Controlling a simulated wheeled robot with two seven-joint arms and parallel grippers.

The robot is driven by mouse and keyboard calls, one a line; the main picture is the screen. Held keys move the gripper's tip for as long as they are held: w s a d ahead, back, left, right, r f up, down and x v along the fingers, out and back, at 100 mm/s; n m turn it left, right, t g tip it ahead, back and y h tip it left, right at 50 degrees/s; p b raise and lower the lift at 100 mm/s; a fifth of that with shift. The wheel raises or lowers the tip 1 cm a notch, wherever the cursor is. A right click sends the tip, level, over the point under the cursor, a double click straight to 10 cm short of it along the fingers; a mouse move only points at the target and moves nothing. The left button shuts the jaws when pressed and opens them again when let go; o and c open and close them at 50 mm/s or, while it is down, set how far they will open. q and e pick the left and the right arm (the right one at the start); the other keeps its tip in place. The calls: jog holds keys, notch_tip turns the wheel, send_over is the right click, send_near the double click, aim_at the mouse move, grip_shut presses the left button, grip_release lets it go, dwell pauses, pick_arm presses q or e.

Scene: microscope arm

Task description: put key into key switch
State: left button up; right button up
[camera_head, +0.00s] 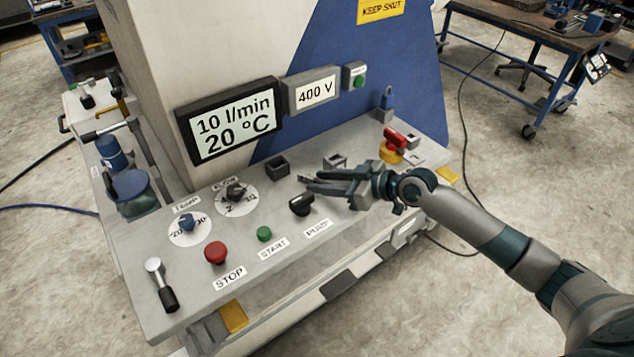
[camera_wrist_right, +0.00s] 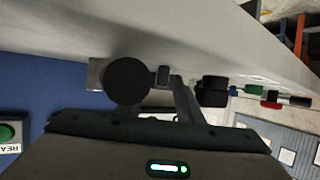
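My right gripper (camera_head: 312,182) reaches in from the right, low over the panel's back half, its fingers pointing left. The gap between the fingers is too small to judge, and I cannot tell whether they hold anything. In the right wrist view a round black disc (camera_wrist_right: 128,80), perhaps a key head or a knob, shows by the fingers, with a grey block (camera_wrist_right: 95,74) beside it. I cannot tell which is the key switch. My left gripper is not in view.
The black pump knob (camera_head: 301,204) lies just in front of the fingertips. The green start button (camera_head: 264,234) and red stop button (camera_head: 216,252) are farther left. The display wall (camera_head: 228,120) rises behind.

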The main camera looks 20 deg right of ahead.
aim_at(323, 182)
grip_shut()
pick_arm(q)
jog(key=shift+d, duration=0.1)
pick_arm(e)
jog(key=shift+r, duration=0.15)
